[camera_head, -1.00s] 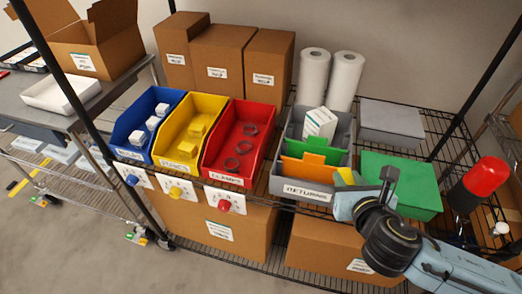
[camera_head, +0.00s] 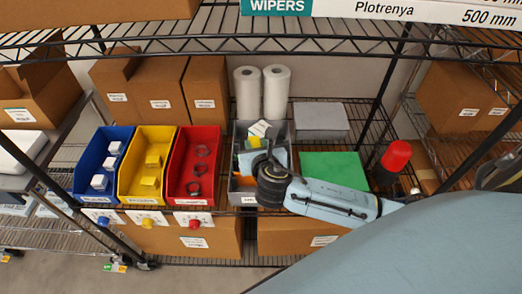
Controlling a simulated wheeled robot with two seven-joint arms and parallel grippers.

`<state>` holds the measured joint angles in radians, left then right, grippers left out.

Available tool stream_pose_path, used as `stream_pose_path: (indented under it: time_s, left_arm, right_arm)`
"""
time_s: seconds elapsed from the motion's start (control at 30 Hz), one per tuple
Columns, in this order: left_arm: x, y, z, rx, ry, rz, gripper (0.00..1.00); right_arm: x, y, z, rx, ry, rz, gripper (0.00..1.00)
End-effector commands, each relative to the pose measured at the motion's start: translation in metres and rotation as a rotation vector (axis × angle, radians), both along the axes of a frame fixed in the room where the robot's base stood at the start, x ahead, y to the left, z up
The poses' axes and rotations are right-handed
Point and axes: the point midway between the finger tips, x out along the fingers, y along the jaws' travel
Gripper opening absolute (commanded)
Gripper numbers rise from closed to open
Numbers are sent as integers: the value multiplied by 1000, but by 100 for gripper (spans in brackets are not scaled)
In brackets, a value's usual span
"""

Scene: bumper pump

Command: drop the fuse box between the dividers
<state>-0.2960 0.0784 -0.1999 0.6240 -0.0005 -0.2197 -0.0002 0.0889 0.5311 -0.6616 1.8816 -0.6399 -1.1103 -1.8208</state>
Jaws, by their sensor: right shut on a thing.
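The grey returns bin (camera_head: 234,193) stands on the wire shelf. A white box (camera_head: 260,128) leans at the back of the bin. The wrist hides the bin's front right part, so I cannot tell how deep the fuse box sits. My left gripper is not in view.
Blue (camera_head: 85,172), yellow (camera_head: 130,185) and red (camera_head: 181,180) bins stand left of the returns bin. A green box (camera_head: 335,167), a grey box (camera_head: 320,118) and a red-capped bottle (camera_head: 396,156) are to the right. Paper rolls (camera_head: 276,92) stand behind. An upper shelf (camera_head: 200,42) crosses above.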

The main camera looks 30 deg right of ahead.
Motion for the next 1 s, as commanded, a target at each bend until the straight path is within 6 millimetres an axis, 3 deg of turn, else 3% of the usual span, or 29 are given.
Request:
stream_pose_path:
  time_s: [0.03,0.1,0.23,0.4,0.67,1.0]
  left_arm:
    - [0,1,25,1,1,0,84]
    - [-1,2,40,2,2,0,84]
    - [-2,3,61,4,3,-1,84]
    - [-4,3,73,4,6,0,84]
    - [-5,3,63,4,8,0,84]
    - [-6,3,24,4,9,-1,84]
  right_arm:
    - [0,-5,13,2,7,-31,0]
    - [1,-11,16,3,5,-65,0]
    - [-1,-21,17,3,4,-117,0]
    - [-4,-27,15,1,2,-152,0]
    - [-4,-28,4,1,0,-157,0]
    - [-4,-28,-28,0,-1,-157,0]
